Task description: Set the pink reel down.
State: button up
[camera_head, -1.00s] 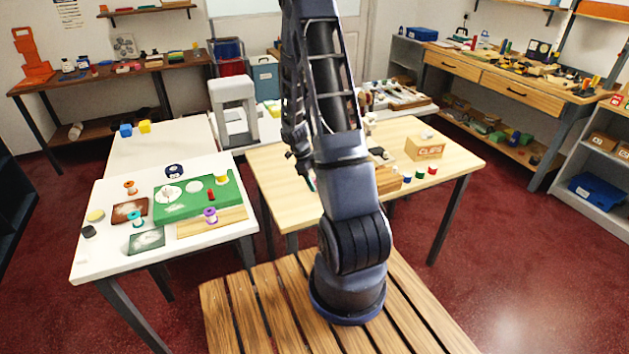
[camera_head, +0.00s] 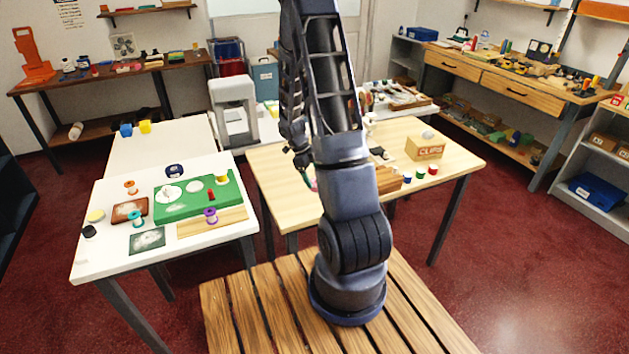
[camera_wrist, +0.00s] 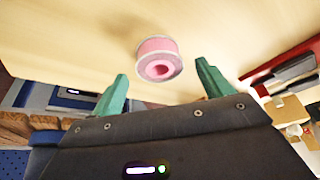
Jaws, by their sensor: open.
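The pink reel (camera_wrist: 159,57) stands on the pale wooden table (camera_wrist: 60,50) in the wrist view, its hollow end partly facing the camera. My gripper (camera_wrist: 162,82) is open, with one green fingertip on each side and a gap between them. The reel lies just beyond the fingertips, apart from both. In the head view the gripper is low over the left part of the wooden table (camera_head: 275,170), mostly hidden by my arm. A bit of pink shows below it there.
Small coloured pots (camera_head: 420,172) and a box marked CLIPS (camera_head: 425,148) are on the right of the wooden table. The wood around the pink reel looks clear.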

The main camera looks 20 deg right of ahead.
jog(key=a+r+n+t, duration=0.1)
jog(key=a+r+n, duration=0.15)
jog(key=r, duration=0.65)
jog(key=a+r+n+t, duration=0.1)
jog(key=a+r+n, duration=0.15)
jog(key=r, duration=0.65)
jog(key=s+a+r+n+t+y, duration=0.1)
jog(key=s+a+r+n+t, duration=0.2)
jog(key=s+r+n, duration=0.6)
jog(key=s+a+r+n+t+y, duration=0.2)
jog(key=s+a+r+n, duration=0.1)
jog(key=s+r+n, duration=0.6)
jog(key=shift+s+r+n+t, duration=0.15)
jog(key=shift+s+n+t, duration=0.25)
jog(key=shift+s+n, duration=2.05)
jog(key=shift+s+m, duration=0.4)
jog(key=shift+m, duration=0.05)
